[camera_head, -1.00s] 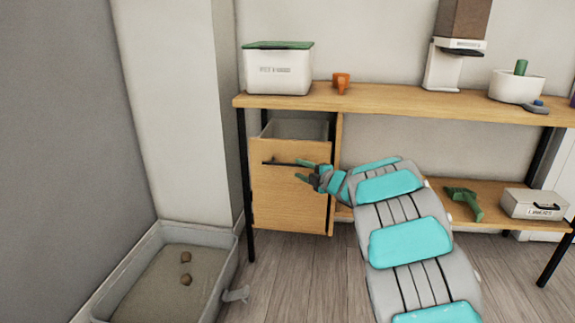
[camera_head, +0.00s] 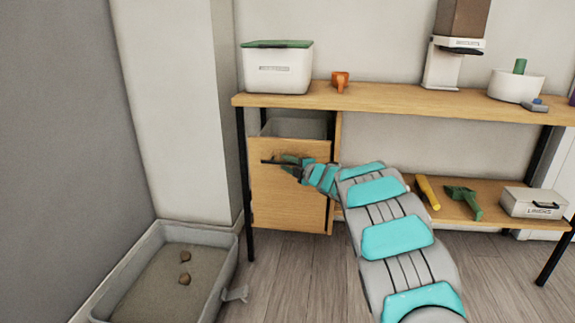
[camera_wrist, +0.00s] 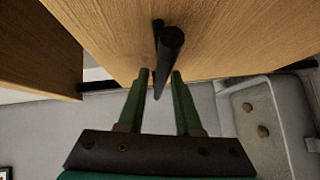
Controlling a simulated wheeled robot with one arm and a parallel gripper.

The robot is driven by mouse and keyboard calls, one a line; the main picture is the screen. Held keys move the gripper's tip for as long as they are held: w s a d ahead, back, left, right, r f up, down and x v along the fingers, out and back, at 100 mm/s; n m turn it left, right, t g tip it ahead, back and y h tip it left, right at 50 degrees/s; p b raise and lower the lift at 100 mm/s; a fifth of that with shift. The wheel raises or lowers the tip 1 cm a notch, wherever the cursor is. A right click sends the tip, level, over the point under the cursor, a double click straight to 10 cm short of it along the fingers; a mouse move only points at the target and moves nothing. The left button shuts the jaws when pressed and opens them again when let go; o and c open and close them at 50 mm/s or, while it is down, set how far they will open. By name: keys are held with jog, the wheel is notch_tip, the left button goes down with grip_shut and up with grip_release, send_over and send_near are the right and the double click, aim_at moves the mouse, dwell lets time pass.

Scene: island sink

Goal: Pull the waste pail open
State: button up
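The waste pail's wooden front (camera_head: 285,205) stands under the left end of the bench, with a black bar handle (camera_head: 270,162) across its upper part. A grey bin rim (camera_head: 300,128) shows above and behind the front, so the pail stands partly out. My gripper (camera_head: 285,164) is at the right part of the handle. In the wrist view, its two green fingers (camera_wrist: 160,74) are apart, with the black handle (camera_wrist: 168,52) between their tips. There is a gap beside the bar, and I cannot tell whether either finger touches it.
A grey litter tray (camera_head: 125,260) lies on the floor at the left, near the pail. Black bench legs (camera_head: 244,190) flank it. The lower shelf (camera_head: 455,210) at right holds a yellow object (camera_head: 428,192), a green tool (camera_head: 463,200) and a white box (camera_head: 532,203).

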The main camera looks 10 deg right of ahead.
grip_shut()
dwell(1.1)
